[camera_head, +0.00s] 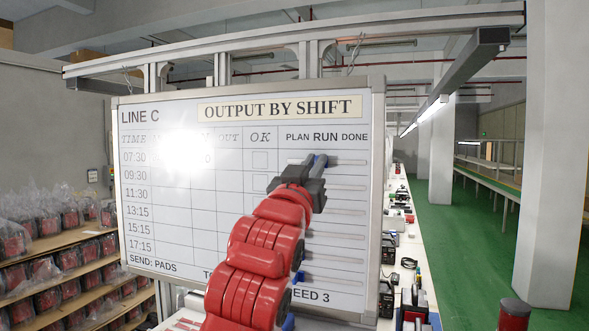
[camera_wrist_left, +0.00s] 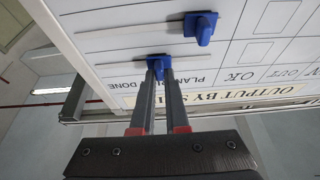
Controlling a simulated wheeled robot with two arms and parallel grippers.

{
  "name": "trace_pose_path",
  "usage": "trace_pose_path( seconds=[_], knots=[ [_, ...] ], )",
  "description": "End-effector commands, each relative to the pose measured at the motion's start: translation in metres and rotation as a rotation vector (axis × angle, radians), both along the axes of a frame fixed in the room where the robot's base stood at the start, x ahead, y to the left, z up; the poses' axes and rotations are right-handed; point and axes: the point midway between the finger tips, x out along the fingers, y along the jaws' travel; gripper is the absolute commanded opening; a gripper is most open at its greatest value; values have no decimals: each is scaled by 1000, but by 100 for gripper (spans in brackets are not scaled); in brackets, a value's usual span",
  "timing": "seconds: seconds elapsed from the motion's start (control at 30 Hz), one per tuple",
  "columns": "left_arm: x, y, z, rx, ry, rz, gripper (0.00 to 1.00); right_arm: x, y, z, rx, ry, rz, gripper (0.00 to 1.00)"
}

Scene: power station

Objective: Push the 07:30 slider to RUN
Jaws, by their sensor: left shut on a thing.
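The whiteboard (camera_head: 185,225) stands in front of me, with rows from 07:30 down to 17:15 and PLAN, RUN, DONE at its upper right. The 07:30 slider is a blue knob (camera_wrist_left: 158,64) on the top track (camera_head: 350,162). My left gripper (camera_head: 316,161) is shut on it; its fingers also show in the left wrist view (camera_wrist_left: 157,82). The knob sits roughly below RUN, and the fingers hide that word in the wrist view. Another blue slider (camera_wrist_left: 202,27) sits on the 09:30 track, nearer the PLAN side. My red left arm hides most lower sliders. My right gripper is out of view.
A metal frame (camera_head: 300,60) holds the board. Shelves of bagged red items (camera_head: 60,260) stand at the left. A long white bench (camera_head: 405,260) with tools runs behind the board at the right. The green floor (camera_head: 470,250) is open beyond it.

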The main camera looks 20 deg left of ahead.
Motion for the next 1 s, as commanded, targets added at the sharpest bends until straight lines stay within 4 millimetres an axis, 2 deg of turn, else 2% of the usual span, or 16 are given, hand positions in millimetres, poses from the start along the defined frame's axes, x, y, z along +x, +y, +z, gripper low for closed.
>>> trace_pose_path(
  seconds=[0.1,0.37,0.4,0.57,0.87,1.0],
  knots=[
    [-1,-11,1,1,-2,-1,0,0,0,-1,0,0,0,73],
    [-1,-10,1,1,-2,3,0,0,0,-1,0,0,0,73],
    [-1,-10,1,1,-2,3,14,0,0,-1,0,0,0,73],
    [-1,-10,1,1,-1,3,43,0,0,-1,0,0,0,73],
    [-1,-10,0,1,0,3,44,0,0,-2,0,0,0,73],
    [-10,-10,-7,0,-2,2,44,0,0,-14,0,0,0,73]
  ],
)
